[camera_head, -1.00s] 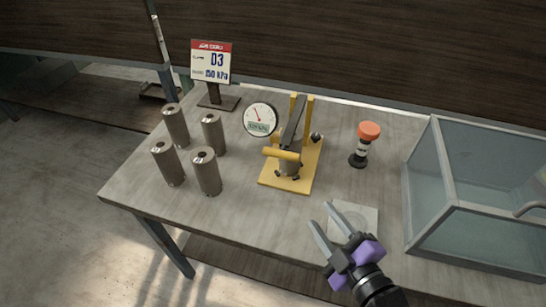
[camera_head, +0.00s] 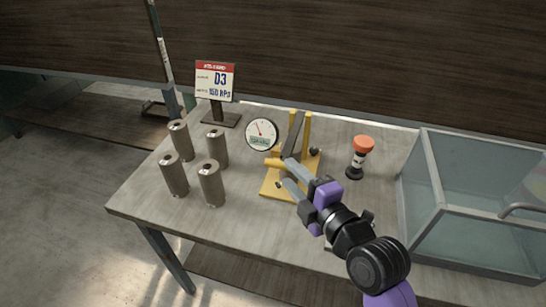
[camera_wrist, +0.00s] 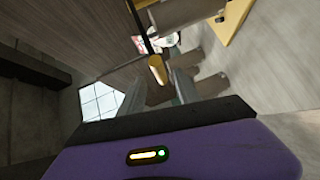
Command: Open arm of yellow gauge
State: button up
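The yellow gauge stands on the table, with its yellow base (camera_head: 272,189), round white dial (camera_head: 261,134) and dark lever arm (camera_head: 294,132). The arm lies low over the base and ends in a yellow handle (camera_head: 273,162). My gripper (camera_head: 284,172) is open at the handle, its fingers covering the handle's right part and the gauge's middle. In the wrist view the handle (camera_wrist: 157,70) appears between the spread fingers (camera_wrist: 155,90), near their tips. I cannot tell whether a finger touches it.
Several grey metal cylinders (camera_head: 211,185) stand left of the gauge. A sign reading D3, 150 kPa (camera_head: 215,82) stands behind them. An orange-topped black tool (camera_head: 361,157) stands to the right, beside a glass-walled box (camera_head: 418,200). The front left table top is clear.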

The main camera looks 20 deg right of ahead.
aim_at(280, 166)
jog(key=shift+p+x, duration=0.75)
jog(key=shift+x, duration=3.3)
grip_shut()
jog(key=shift+f, duration=0.2)
